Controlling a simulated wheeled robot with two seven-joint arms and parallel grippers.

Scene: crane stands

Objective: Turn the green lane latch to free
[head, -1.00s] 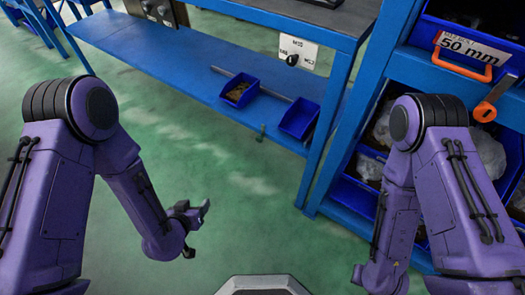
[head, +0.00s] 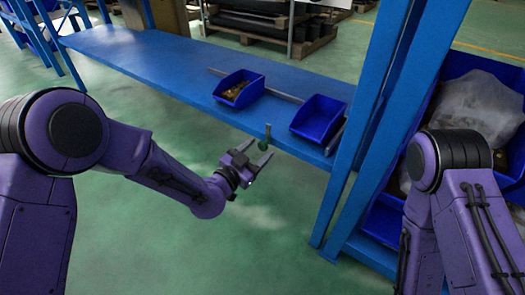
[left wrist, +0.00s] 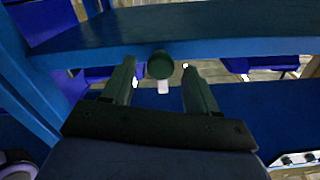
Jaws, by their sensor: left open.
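The green lane latch (head: 267,134) is a small upright piece at the front edge of the blue shelf, between two blue bins. In the left wrist view it shows as a round dark green knob (left wrist: 160,66) with a pale tab (left wrist: 163,87) below it. My left gripper (head: 258,156) is open, with its fingers pointing at the latch. In the left wrist view the knob appears between the two fingertips, slightly beyond them, with gaps on both sides. I cannot tell the exact depth between them. My right gripper is out of view.
The blue shelf (head: 190,75) holds a blue bin with brown contents (head: 239,89) and an empty-looking blue bin (head: 318,119), with a rod behind them. A blue upright post (head: 347,165) stands right of the latch. The green floor (head: 285,225) below is clear.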

